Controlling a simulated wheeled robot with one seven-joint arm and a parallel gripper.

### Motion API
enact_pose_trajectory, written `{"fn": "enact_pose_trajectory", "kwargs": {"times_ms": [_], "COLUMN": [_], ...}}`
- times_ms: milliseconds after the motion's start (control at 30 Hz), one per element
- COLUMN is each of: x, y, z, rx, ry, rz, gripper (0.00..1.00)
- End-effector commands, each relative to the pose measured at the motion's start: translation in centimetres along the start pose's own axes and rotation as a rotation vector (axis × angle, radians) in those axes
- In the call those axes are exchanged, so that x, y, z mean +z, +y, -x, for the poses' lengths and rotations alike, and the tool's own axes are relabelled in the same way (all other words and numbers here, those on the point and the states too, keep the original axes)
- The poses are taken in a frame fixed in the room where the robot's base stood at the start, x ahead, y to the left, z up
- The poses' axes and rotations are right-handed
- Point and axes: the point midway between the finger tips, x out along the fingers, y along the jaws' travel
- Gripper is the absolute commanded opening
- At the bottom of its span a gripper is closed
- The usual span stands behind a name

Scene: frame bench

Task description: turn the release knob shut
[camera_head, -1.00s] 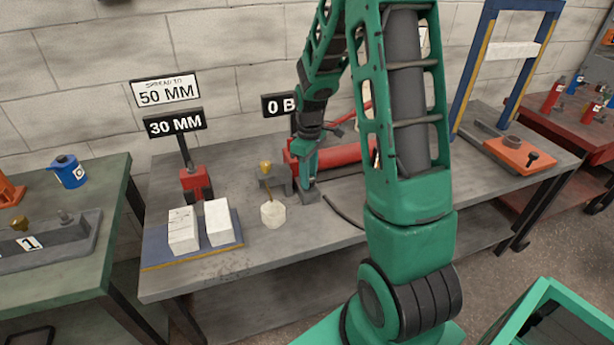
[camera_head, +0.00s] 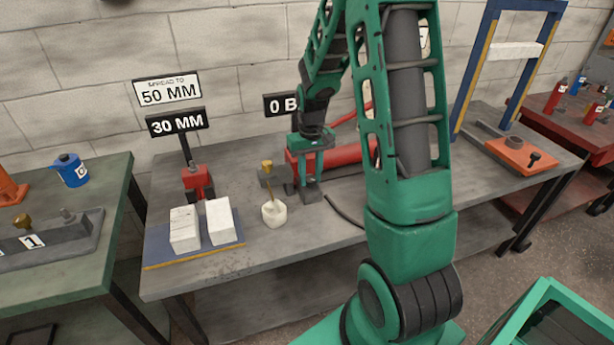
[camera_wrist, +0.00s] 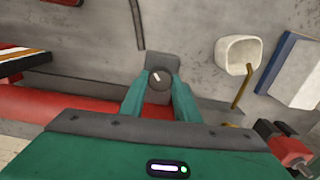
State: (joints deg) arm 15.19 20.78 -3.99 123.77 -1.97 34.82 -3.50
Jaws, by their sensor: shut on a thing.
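The release knob (camera_wrist: 158,84) is a dark round knob with a white mark line, on a grey block (camera_wrist: 162,62) beside the red pump cylinder (camera_wrist: 70,104). My gripper (camera_wrist: 159,92) is shut on the knob, with a green finger on each side of it in the wrist view. The white mark runs at a slant there. In the head view my gripper (camera_head: 311,178) points down over the grey block at the left end of the red cylinder (camera_head: 350,152), and the knob is hidden behind the fingers.
A white cup with a brush (camera_head: 274,214) and a brass-topped fitting (camera_head: 267,170) stand left of my gripper. Two white blocks (camera_head: 185,228) sit on a blue plate, below a 30 MM sign (camera_head: 177,123). A dark hose (camera_head: 343,212) lies to the right.

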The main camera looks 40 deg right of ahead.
Motion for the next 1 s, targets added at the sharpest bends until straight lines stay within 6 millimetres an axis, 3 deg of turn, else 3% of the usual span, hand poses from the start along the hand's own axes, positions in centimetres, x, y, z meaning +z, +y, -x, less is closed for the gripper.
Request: {"fn": "enact_pose_trajectory", "kwargs": {"times_ms": [600,1000], "x": [-0.16,-0.20], "y": [-0.24,-0.35], "z": [0.10,0.11], "rx": [-0.004,-0.006], "ry": [0.003,0.003], "rz": [-0.532,-0.694], "gripper": [0.07,0.07]}}
